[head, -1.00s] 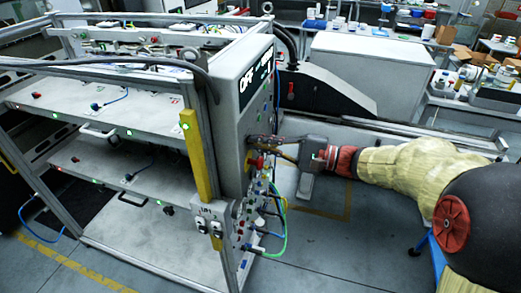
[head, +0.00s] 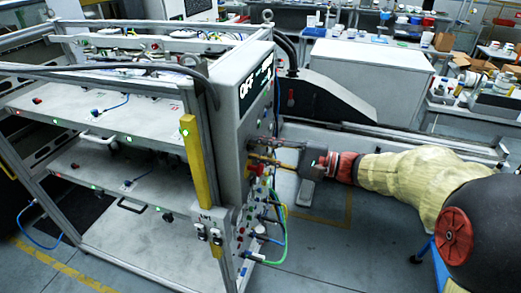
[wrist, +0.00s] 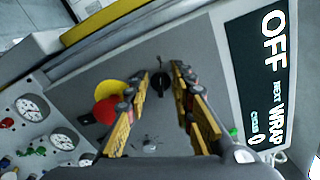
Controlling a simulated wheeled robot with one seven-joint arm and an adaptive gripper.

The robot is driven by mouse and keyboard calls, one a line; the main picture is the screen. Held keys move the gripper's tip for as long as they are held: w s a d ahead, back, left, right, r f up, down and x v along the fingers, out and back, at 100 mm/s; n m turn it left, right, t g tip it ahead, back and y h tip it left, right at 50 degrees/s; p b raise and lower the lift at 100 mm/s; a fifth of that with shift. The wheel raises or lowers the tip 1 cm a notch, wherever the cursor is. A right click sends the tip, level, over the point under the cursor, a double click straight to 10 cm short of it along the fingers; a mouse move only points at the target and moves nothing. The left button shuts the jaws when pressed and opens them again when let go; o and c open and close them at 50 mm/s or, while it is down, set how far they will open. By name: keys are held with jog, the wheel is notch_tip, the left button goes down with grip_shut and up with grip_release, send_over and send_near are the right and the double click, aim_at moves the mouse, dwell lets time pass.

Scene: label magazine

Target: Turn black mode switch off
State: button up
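The black mode switch (wrist: 158,83) is a small dark knob on the grey panel, seen in the upper middle of the wrist view. My gripper (wrist: 159,72) is open, with one yellow-and-black finger on each side of the switch and visible space between them. I cannot tell how deep the fingertips are relative to the knob. In the head view my gripper (head: 252,153) is at the right-hand face of the control panel (head: 232,133). The switch is not distinguishable there. The display (wrist: 268,75) reads "OFF", "NEXT WRAP" and a 0.
A red emergency button on a yellow disc (wrist: 110,100) is close beside my left finger. Dial gauges (wrist: 33,107) and small coloured knobs lie further left. Cables and a green hose (head: 284,235) hang below my gripper. Floor to the right of the panel is mostly clear.

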jog(key=v, duration=1.2)
dwell(0.3)
jog(key=s+d+f+g+h, duration=0.2)
jog(key=s+f+g+h, duration=0.3)
jog(key=s+f+h, duration=0.7)
jog(key=s+d+f+n+h, duration=0.1)
jog(key=s+d+f+n, duration=0.25)
jog(key=s, duration=0.25)
jog(key=s+r+n+t+h, duration=0.4)
jog(key=r+n, duration=0.1)
jog(key=r, duration=0.3)
jog(key=shift+s, duration=0.25)
